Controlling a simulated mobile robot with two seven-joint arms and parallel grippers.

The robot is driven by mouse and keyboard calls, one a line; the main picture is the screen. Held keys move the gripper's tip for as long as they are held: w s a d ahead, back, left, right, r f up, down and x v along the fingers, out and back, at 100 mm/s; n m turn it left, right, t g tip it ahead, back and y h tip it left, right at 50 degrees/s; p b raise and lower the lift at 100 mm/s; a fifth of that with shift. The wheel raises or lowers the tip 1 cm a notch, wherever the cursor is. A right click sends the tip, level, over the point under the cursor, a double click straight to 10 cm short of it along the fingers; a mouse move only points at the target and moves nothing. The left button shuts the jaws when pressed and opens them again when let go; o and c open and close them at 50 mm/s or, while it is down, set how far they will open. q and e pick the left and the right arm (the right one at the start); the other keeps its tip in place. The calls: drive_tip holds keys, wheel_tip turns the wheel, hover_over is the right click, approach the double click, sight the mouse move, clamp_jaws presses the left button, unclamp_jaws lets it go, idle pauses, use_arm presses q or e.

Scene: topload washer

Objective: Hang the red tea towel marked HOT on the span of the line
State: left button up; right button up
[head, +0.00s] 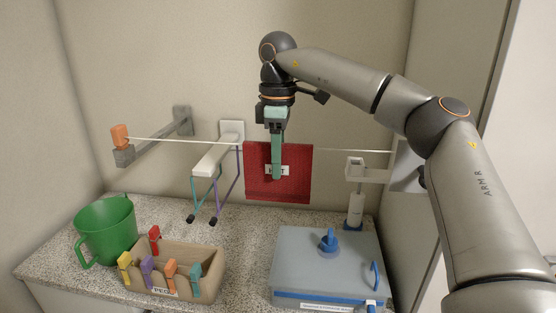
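The red tea towel (260,185) hangs upright at the line (345,150), its top edge level with the line, which is not seen across its front. A white label (285,170) on it is partly covered, with only a last letter T legible. My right gripper (277,176) points down in front of the towel, its teal finger overlapping the towel's middle and the label. Only one finger shows, edge-on, so I cannot tell whether it is shut on the cloth. My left gripper is not in view.
An orange-capped bracket (120,140) carries the line's left end. A white bracket (212,160) with purple and teal hanging loops is left of the towel. Below stand a green bucket (106,232), a peg box (205,270) with several pegs, and a blue-grey lidded box (310,265).

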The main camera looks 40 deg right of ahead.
drive_tip(key=o, duration=0.3)
wheel_tip(320, 180, up, 7)
drive_tip(key=shift+f, duration=0.1)
wheel_tip(320, 180, up, 6)
drive_tip(key=p, duration=0.3)
drive_tip(key=shift+f, duration=0.1)
drive_tip(key=shift+f, duration=0.1)
